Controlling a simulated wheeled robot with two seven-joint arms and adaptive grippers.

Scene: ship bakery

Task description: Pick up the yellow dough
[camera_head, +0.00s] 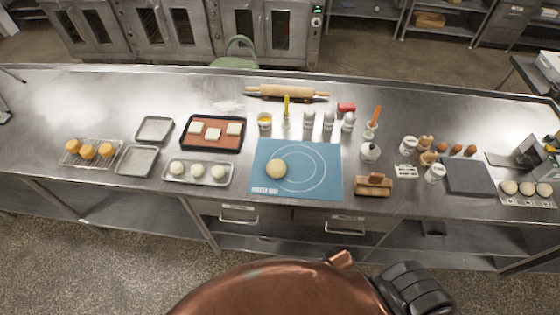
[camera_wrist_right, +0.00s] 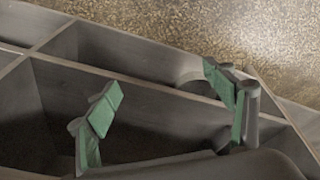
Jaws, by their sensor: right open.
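The yellow dough (camera_head: 276,168) is a round, pale yellow ball. It sits on the left part of the blue pastry mat (camera_head: 327,188), at the edge of the printed circles, and nothing covers it. My right gripper (camera_wrist_right: 168,105) shows in the right wrist view with its green-padded fingers spread apart and nothing between them. Behind the fingers are metal shelving or frame parts and the speckled floor, and no dough shows there. My left gripper is in neither view.
A tray of white dough balls (camera_head: 182,181) lies left of the mat. The mat's right half is clear.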

